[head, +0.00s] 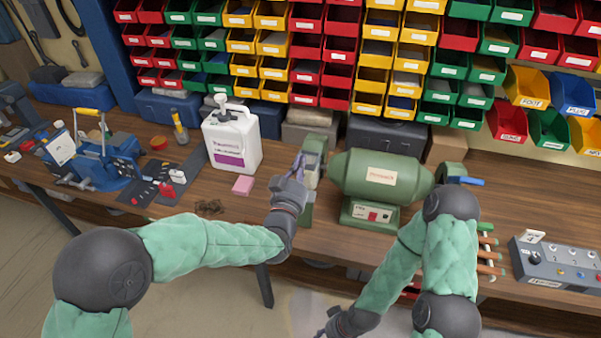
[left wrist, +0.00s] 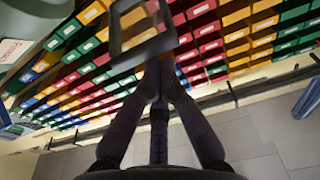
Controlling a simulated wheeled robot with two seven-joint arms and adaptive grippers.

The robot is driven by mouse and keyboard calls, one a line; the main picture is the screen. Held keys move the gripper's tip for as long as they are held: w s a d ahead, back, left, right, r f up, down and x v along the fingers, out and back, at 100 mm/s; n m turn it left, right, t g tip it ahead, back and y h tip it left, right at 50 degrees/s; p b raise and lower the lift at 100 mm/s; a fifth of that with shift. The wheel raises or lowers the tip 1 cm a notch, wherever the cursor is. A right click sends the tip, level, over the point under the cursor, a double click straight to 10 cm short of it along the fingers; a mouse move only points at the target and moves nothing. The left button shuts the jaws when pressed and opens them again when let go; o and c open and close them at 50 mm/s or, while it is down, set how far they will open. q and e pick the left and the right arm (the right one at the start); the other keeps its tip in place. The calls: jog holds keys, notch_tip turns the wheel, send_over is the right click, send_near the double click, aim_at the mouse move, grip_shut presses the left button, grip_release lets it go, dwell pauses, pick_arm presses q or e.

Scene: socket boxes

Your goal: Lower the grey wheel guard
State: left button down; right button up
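The green bench grinder (head: 375,178) stands on the workbench, with a green wheel housing (head: 314,150) on its left. The grey wheel guard (left wrist: 135,57) shows in the left wrist view as a grey frame around a clear pane. My left gripper (head: 299,168) is at the left housing, pointing up. In the left wrist view its two fingers (left wrist: 162,68) come together at the guard's lower bar. I cannot tell whether the bar is between the tips. My right gripper (head: 332,328) is low in front of the bench, partly cut off, and its opening cannot be made out.
A white jug (head: 232,138) and a pink block (head: 243,185) stand left of the grinder. A blue vise (head: 95,160) is further left. A grey control box (head: 555,262) lies at the right. Coloured bins fill the wall behind.

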pick_arm(q)
notch_tip(320, 180, down, 7)
jog(key=t+b, duration=0.1)
jog(key=b, duration=1.1)
jog(key=shift+s+f, duration=0.2)
jog(key=shift+s, duration=0.2)
